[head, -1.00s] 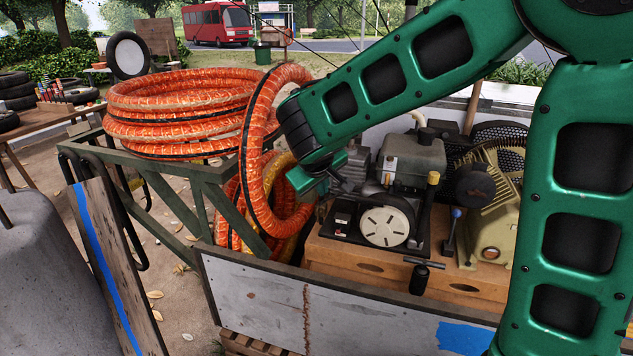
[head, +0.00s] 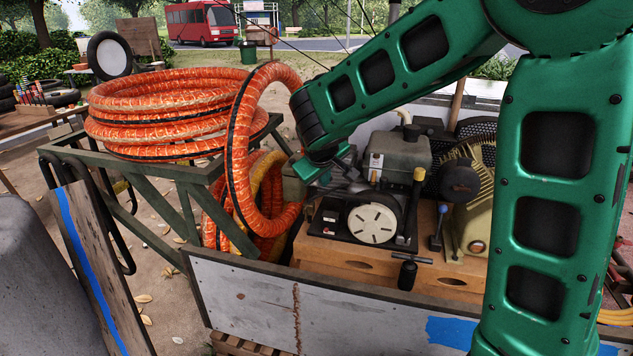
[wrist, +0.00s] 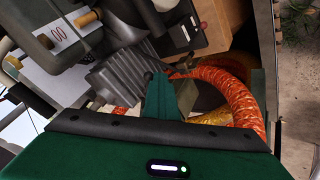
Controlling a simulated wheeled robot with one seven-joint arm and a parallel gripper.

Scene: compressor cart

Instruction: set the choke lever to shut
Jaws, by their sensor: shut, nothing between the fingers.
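The engine (head: 400,158), with a grey tank and a white recoil disc, sits on the wooden-based cart. I cannot make out the choke lever for certain in either view; it may be hidden behind my gripper or be a small dark part beside the ribbed block. My gripper (head: 303,178) is at the engine's left side, beside the hose. In the wrist view my gripper's green fingers (wrist: 166,92) are shut and empty. They are close to the grey ribbed block (wrist: 121,74); I cannot tell whether they touch it.
Orange hose coils (head: 170,112) lie on a green rack at the left, and one loop hangs right beside my gripper. A yellow-topped handle (head: 417,190) and a blue-topped lever (head: 437,226) stand right of the recoil disc. A grey panel (head: 250,302) edges the cart's front.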

